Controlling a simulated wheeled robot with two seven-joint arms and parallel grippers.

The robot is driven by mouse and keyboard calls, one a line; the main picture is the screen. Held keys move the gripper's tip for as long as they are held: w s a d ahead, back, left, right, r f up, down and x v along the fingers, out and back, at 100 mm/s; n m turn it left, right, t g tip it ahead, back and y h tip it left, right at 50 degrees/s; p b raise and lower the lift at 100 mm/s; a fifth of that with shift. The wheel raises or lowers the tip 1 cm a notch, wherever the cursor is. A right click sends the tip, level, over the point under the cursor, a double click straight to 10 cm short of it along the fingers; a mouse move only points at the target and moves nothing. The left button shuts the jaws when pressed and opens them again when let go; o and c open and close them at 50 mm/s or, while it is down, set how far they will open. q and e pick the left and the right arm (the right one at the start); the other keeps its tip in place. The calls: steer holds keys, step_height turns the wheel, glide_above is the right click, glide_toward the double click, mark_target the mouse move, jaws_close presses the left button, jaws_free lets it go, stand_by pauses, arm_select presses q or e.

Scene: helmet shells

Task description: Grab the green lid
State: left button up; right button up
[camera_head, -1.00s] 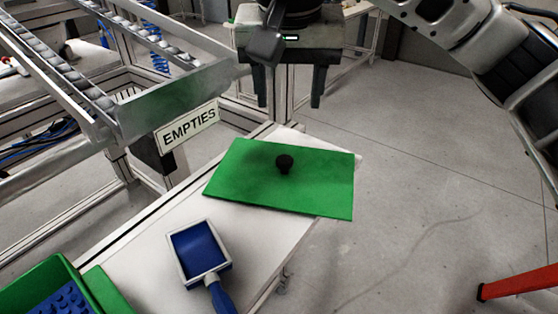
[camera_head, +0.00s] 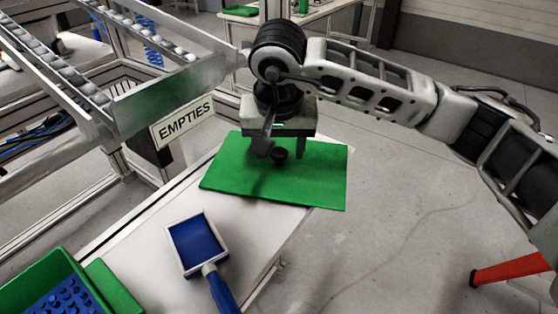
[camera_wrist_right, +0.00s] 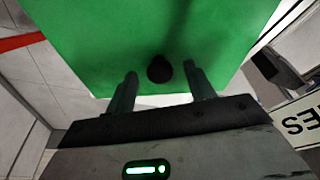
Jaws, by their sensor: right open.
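The green lid (camera_head: 310,180) is a flat green panel with a black knob (camera_head: 279,154). It lies on the far end of the white table. My right gripper (camera_head: 278,150) is over the lid's far half, pointing down at the knob, with open jaws. In the right wrist view, the knob (camera_wrist_right: 159,69) shows between and a little beyond the two open fingertips (camera_wrist_right: 163,76), apart from both, with the green lid (camera_wrist_right: 110,35) behind it. The exact height of the fingers over the lid is hard to tell. My left gripper is not in view.
A blue scoop-like tool with a white rim (camera_head: 198,246) lies on the white table (camera_head: 250,240). A green bin (camera_head: 35,280) with blue parts is at the lower left. A metal rack with an EMPTIES sign (camera_head: 182,124) stands left of the lid.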

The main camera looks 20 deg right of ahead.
steer(key=c, duration=1.1)
